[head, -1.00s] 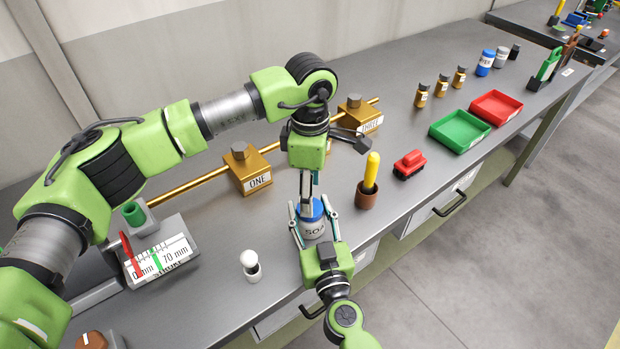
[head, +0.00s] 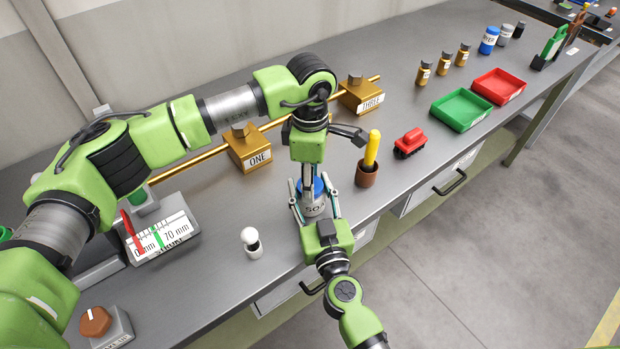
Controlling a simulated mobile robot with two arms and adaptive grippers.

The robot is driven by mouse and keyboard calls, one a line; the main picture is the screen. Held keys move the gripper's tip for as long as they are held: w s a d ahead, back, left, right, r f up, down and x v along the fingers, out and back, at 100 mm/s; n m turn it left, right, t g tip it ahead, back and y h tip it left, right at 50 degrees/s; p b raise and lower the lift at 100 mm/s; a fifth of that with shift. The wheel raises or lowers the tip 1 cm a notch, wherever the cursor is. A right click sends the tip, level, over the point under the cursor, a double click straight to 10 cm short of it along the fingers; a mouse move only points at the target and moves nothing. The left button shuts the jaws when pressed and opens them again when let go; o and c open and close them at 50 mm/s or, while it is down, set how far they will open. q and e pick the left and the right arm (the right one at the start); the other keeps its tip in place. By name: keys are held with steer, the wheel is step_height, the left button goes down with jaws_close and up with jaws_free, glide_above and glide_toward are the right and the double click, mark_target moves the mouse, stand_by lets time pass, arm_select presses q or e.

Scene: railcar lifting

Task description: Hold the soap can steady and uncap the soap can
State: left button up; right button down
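The soap can (head: 316,208) is a white can with a blue cap (head: 319,187), standing upright near the bench's front edge. My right gripper (head: 316,207) comes from the front, with one finger on each side of the can's body, shut on it. My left gripper (head: 308,188) reaches straight down from above, its fingers at the blue cap. One finger crosses in front of the cap and the can's upper part. The far finger is mostly hidden, so I cannot tell whether the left fingers press on the cap.
Beside the can stand a white-topped bottle (head: 252,243) on the left and a brown cup with a yellow-handled tool (head: 367,174) on the right. A brass block labelled ONE (head: 250,152) lies behind. Green (head: 460,109) and red (head: 499,86) trays sit farther right.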

arm_select(q)
steer(key=n, duration=0.5)
steer(key=shift+n, duration=0.4)
steer(key=shift+r, duration=0.15)
steer(key=shift+r, duration=1)
steer(key=shift+r, duration=2.05)
arm_select(e)
steer(key=c, duration=1)
jaws_free()
steer(key=shift+c, duration=0.2)
steer(key=shift+s, duration=0.1)
